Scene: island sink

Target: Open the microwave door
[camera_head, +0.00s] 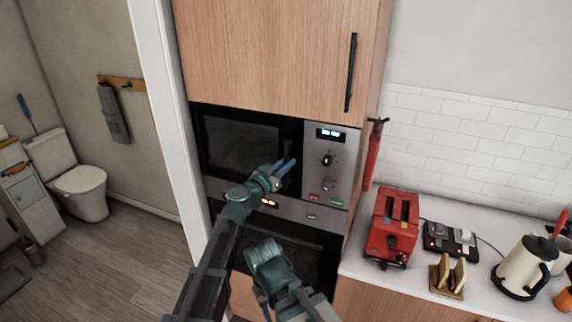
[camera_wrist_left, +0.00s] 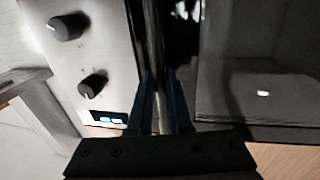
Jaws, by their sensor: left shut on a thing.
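The microwave (camera_head: 243,148) is built into the wooden cabinet, with a dark glass door and a silver control panel (camera_head: 327,165) on its right. In the head view the door looks flush with the front, with no clear gap. My left gripper (camera_head: 286,168) is at the door's right edge, beside the panel. In the left wrist view the gripper (camera_wrist_left: 162,100) is shut on the long, thin door handle (camera_wrist_left: 154,35), which runs between its two blue fingers. The door glass (camera_wrist_left: 255,70) shows on the right there. A teal part of my right arm shows low in the head view, but its jaws do not.
A dark oven (camera_head: 310,258) sits below the microwave, and a wooden cupboard door (camera_head: 265,55) is above. A red object (camera_head: 373,155) hangs at the cabinet's right side. A red toaster (camera_head: 392,228) and a kettle (camera_head: 522,268) stand on the counter. Floor is free on the left.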

